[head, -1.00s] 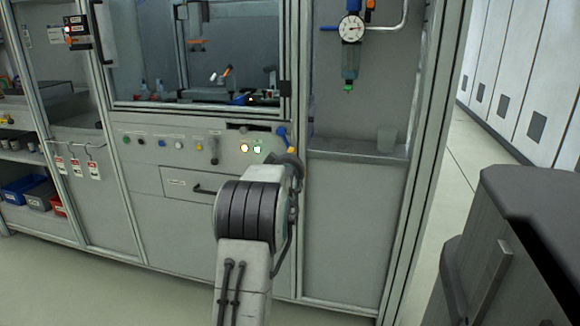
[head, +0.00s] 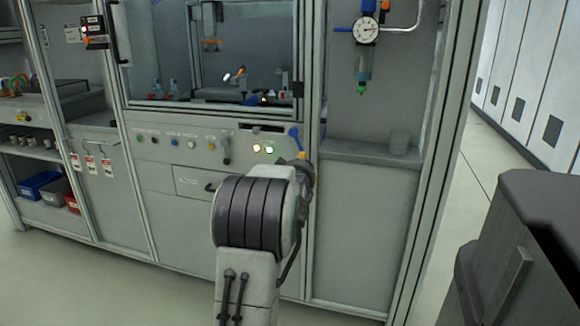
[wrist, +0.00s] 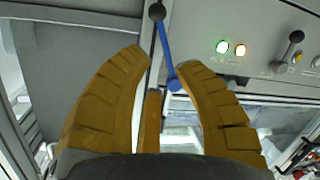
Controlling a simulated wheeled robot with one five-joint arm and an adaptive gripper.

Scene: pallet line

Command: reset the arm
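My gripper (wrist: 162,58) has tan, segmented fingers. In the wrist view they stand spread apart and nothing is held between them. A blue lever (wrist: 166,52) with a dark round end shows between and beyond the fingertips; I cannot tell how far it is from them. In the head view my gripper is mostly hidden behind my arm, with only a bit of it showing beside the blue lever (head: 295,139) on the cabinet's panel.
The grey control panel (head: 183,155) carries knobs and two lit buttons (head: 262,149). A window (head: 180,60) is above it. A pressure gauge (head: 365,30) hangs in the right bay, above a shelf with a cup (head: 400,140). A dark block (head: 530,230) stands close at right. Floor shows at left.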

